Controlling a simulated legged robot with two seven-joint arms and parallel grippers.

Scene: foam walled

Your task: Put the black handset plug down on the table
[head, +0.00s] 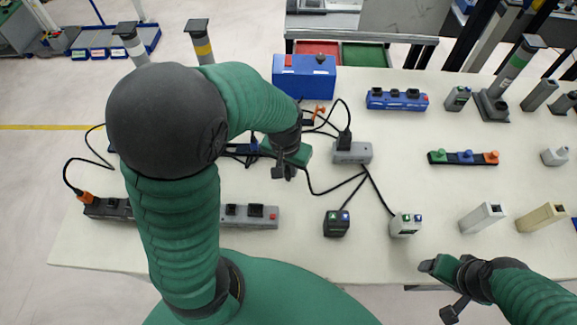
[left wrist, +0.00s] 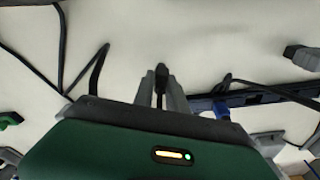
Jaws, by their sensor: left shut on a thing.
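My left gripper (head: 284,171) is over the middle-left of the white table (head: 300,195), beside a grey socket block. In the left wrist view its two grey fingers (left wrist: 162,92) are shut on a small black piece, the black handset plug (left wrist: 161,76). The plug's tip shows between the fingertips, with the white tabletop beyond. I cannot tell whether it touches the table. In the head view the gripper hides the plug. My right gripper (head: 428,266) is at the table's front edge at right, away from the plug; its finger opening is unclear.
A grey socket block (head: 352,153) with a black plug and cables is just right of the left gripper. A blue box (head: 304,77) and a blue socket strip (head: 397,100) stand behind. A grey power strip (head: 249,216) lies in front. Black cables cross the table's middle.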

